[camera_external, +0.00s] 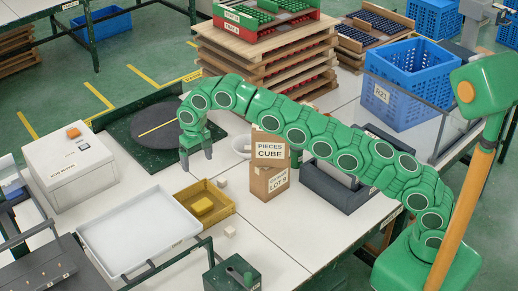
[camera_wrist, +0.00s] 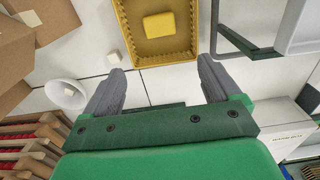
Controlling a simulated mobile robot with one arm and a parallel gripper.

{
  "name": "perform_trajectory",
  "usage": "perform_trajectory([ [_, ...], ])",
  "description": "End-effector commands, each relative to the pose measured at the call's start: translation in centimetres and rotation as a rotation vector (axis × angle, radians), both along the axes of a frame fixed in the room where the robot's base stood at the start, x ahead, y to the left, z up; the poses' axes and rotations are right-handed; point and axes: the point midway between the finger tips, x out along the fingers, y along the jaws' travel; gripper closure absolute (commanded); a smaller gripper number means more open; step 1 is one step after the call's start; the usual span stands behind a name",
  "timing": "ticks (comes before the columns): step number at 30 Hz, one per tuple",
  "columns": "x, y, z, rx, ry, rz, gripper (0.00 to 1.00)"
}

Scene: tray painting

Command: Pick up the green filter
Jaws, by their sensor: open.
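I cannot make out a thing that is clearly a green filter in either view. A dark green box (camera_external: 232,277) with a rounded green part on it stands at the front edge of the table in the external view; I cannot tell if this is the filter. My gripper (camera_external: 196,161) points down above the white table, between the round dark plate and the yellow crate. In the wrist view my gripper (camera_wrist: 160,72) has its two grey fingers wide apart, with only table surface between them.
A yellow crate (camera_external: 224,222) holding a yellow block (camera_external: 201,206) stands near a white tray (camera_external: 112,263). Small pale cubes lie beside it. Cardboard boxes (camera_external: 269,182), a white bowl (camera_wrist: 66,94), a white machine (camera_external: 75,173) and the dark plate (camera_external: 122,127) surround my gripper.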

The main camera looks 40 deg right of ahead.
Motion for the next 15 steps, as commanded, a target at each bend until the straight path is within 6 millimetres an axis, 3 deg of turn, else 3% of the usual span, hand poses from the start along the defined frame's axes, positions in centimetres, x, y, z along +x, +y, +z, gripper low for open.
perform_trajectory([
  [15,0.3,-0.4,2.2,-0.003,-0.005,-0.007,0.10],
])
